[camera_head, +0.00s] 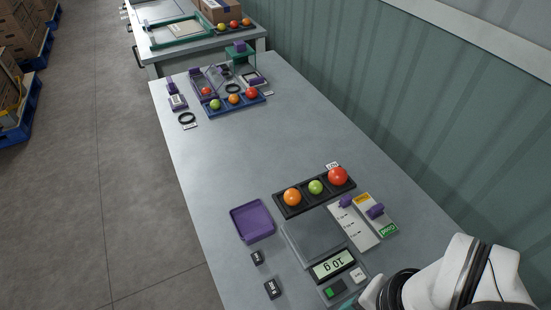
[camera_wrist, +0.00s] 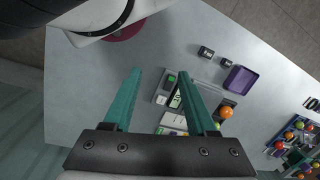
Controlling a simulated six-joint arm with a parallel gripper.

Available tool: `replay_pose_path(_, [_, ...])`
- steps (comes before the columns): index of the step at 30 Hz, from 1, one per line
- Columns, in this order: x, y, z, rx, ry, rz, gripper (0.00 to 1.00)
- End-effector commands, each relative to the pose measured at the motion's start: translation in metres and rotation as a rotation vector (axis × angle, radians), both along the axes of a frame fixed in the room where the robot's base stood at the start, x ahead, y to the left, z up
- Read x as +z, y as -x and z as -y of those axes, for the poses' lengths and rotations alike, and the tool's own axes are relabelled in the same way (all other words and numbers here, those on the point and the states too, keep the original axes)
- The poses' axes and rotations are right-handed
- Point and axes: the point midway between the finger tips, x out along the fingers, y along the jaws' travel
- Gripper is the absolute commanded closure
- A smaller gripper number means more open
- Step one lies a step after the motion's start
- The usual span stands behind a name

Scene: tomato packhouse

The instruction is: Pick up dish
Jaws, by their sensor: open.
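The purple square dish (camera_head: 252,221) lies flat on the grey table, left of the scale, and looks empty. In the wrist view the dish (camera_wrist: 239,79) is right of my fingers, well apart from them. My gripper (camera_wrist: 160,72) has two teal fingers spread apart with nothing between them. In the head view only part of a teal finger shows at the lower right, by the scale.
Two small black blocks (camera_head: 257,257) (camera_head: 272,288) stand near the dish. A black tray (camera_head: 289,211) holds an orange, a green and a red tomato behind the scale. Cards with purple clips (camera_head: 377,212) lie right. More trays and tomatoes (camera_head: 234,99) are far back. Mid-table is clear.

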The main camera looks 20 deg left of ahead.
Motion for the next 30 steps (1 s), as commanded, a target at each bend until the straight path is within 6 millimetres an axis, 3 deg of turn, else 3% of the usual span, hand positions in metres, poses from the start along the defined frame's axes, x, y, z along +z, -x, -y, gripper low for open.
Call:
replay_pose_path(2, [0.004, -0.009, -0.001, 0.121, 0.032, -0.029, 0.43])
replay_pose_path(5, [0.011, -0.041, -0.01, 0.506, 0.142, -0.11, 0.43])
replay_pose_path(8, [0.007, -0.09, -0.045, 1.022, 0.305, -0.222, 0.43])
replay_pose_path(10, [-0.006, -0.121, -0.089, 1.386, 0.438, -0.304, 0.43])
replay_pose_path(13, [-0.04, -0.142, -0.173, 1.871, 0.661, -0.431, 0.43])
replay_pose_path(15, [-0.069, -0.136, -0.23, 2.144, 0.825, -0.513, 0.43])
replay_pose_path(19, [-0.111, -0.107, -0.302, 2.458, 1.082, -0.628, 0.43])
replay_pose_path(21, [-0.125, -0.095, -0.32, 2.538, 1.166, -0.663, 0.43])
replay_pose_path(23, [-0.131, -0.09, -0.326, 2.569, 1.204, -0.68, 0.43])
replay_pose_path(30, [-0.161, -0.128, -0.29, 2.578, 1.213, -0.69, 0.43])
